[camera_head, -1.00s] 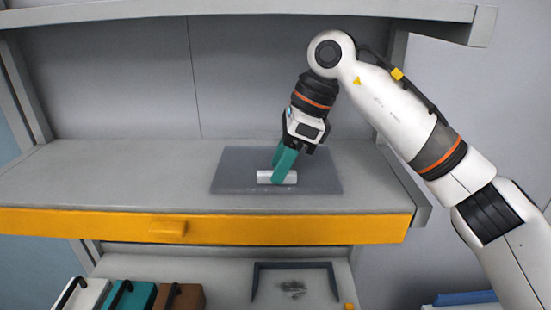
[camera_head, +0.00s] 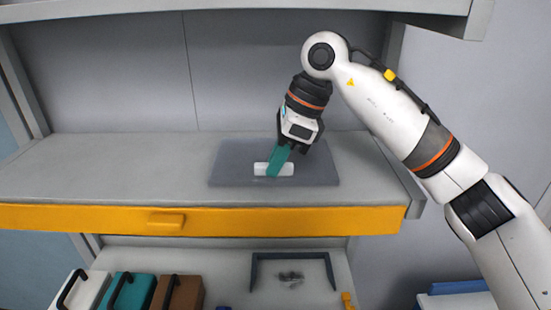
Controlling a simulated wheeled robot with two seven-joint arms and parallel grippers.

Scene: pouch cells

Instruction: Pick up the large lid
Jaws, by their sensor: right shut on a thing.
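A small white block (camera_head: 287,169) lies on a dark grey mat (camera_head: 320,175) on the shelf. I cannot tell whether it is the large lid; no other thing in view is plainly a lid. My right gripper (camera_head: 273,170) reaches down from the upper right, its teal fingers tilted and close together. It is shut on the white block, and the fingers cover the block's middle. The block seems still at mat level. My left gripper is not in view.
The shelf (camera_head: 110,165) is clear left of the mat, with a yellow front edge (camera_head: 90,219). An upper shelf (camera_head: 240,6) overhangs it. Below stand white (camera_head: 94,289), teal (camera_head: 137,291) and brown (camera_head: 188,293) boxes with black handles, and a dark frame (camera_head: 290,255).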

